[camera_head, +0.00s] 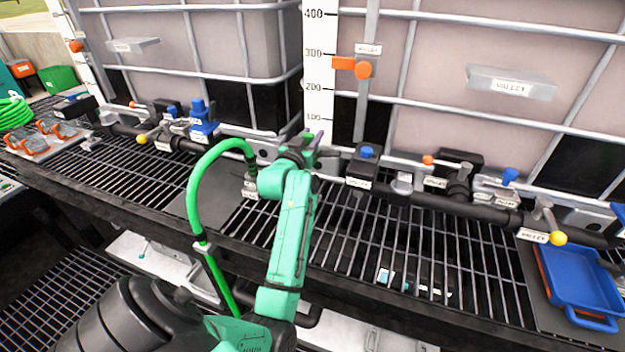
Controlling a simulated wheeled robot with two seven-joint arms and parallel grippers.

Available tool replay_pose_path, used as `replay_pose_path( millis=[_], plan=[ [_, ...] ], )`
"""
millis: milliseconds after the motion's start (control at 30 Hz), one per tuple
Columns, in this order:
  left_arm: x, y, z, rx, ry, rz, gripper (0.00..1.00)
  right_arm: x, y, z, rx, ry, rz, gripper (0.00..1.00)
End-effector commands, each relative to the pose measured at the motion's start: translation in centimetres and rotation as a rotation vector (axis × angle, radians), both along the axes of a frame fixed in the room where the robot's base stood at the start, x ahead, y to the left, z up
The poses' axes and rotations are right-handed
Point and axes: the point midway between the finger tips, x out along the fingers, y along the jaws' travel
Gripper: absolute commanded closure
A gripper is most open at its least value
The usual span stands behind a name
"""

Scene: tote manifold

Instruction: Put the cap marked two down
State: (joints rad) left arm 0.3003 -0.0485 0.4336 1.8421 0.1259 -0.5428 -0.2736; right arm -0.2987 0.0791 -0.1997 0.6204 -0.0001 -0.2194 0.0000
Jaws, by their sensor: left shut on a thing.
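My left gripper (312,142) is at the end of the green arm that rises through the middle of the head view. It is shut, in front of the white scale strip between the two tanks and above the grated shelf. A small dark purple bit shows at its tip, apparently part of the cap it holds. The arm and gripper hide most of it, and no number two can be read. I cannot tell whether it touches anything below. My right gripper is not in view.
A black pipe with valves (460,185) runs along the back of the grated shelf (400,240). A green hose (193,205) arches left of my arm. A blue tray (583,285) lies at the right. Orange-handled items (62,130) sit far left. The middle grating is mostly clear.

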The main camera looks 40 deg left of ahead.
Motion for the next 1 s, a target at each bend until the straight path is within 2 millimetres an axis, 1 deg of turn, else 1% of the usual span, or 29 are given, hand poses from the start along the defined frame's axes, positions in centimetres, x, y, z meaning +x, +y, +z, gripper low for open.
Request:
replay_pose_path(
  millis=[33, 100, 200, 367, 500, 600, 800, 1000],
  plan=[
    [0.0, 0.0, -1.9, -0.002, 0.005, 0.0, 1.0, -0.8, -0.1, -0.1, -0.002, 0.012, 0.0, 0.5],
    [0.0, 0.0, -4.2, -0.001, 0.005, 0.0, 1.0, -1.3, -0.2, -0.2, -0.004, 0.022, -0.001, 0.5],
    [0.0, 0.0, -7.2, 0.001, 0.003, 0.0, 1.0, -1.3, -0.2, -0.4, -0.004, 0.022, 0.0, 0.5],
    [0.0, 0.0, -9.9, 0.002, 0.0, 0.0, 1.0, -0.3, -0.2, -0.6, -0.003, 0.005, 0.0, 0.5],
    [0.0, 0.0, -12.8, 0.003, 0.001, -0.001, 1.0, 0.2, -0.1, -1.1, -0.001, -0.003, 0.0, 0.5],
    [0.0, 0.1, -13.7, 0.003, -0.001, 0.001, 1.0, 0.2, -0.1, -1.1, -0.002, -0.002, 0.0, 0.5],
    [0.0, 0.0, -13.6, 0.002, -0.002, 0.001, 1.0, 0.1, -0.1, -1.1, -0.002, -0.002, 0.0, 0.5],
    [0.0, 0.0, -14.3, 0.002, -0.002, 0.0, 1.0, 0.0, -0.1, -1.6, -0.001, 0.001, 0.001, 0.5]
  ],
)
